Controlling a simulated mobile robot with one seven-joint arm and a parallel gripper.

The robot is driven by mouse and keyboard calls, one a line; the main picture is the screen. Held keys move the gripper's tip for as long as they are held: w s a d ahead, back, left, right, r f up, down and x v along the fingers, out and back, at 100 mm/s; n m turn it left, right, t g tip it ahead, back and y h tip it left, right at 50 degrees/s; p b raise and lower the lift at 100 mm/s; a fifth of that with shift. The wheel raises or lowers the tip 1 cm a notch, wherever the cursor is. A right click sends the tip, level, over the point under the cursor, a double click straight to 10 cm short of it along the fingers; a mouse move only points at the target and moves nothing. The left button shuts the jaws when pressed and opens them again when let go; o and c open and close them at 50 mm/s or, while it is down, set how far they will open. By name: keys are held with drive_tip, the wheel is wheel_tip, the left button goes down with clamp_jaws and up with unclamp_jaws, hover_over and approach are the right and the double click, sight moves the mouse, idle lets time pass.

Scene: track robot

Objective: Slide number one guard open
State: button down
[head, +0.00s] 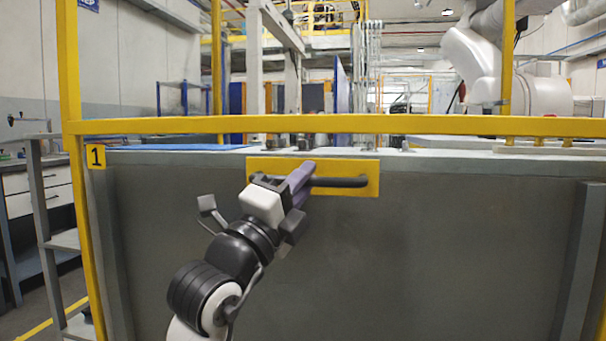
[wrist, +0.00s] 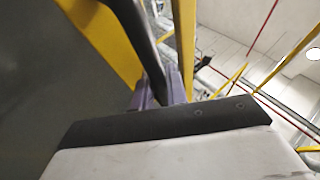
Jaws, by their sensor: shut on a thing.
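The number one guard (head: 420,250) is a large grey panel with a yellow tag marked 1 (head: 96,157) at its upper left corner. A dark bar handle (head: 345,182) sits on a yellow plate (head: 372,166) at the panel's top edge. My gripper (head: 300,178) reaches up from below and is shut on the handle near its left part. In the wrist view the purple-grey fingers (wrist: 150,95) meet the dark handle (wrist: 146,50) beside the yellow plate (wrist: 105,35). The exact finger contact is partly hidden by the gripper body.
A yellow rail (head: 400,126) runs across above the panel, joined to a yellow post (head: 72,80) at left. Grey steps (head: 62,240) and a workbench (head: 40,195) stand left. A white robot arm (head: 490,65) stands behind at right.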

drive_tip(key=shift+f+b, duration=1.05)
drive_tip(key=shift+f, duration=0.9)
drive_tip(key=c, duration=1.4)
unclamp_jaws()
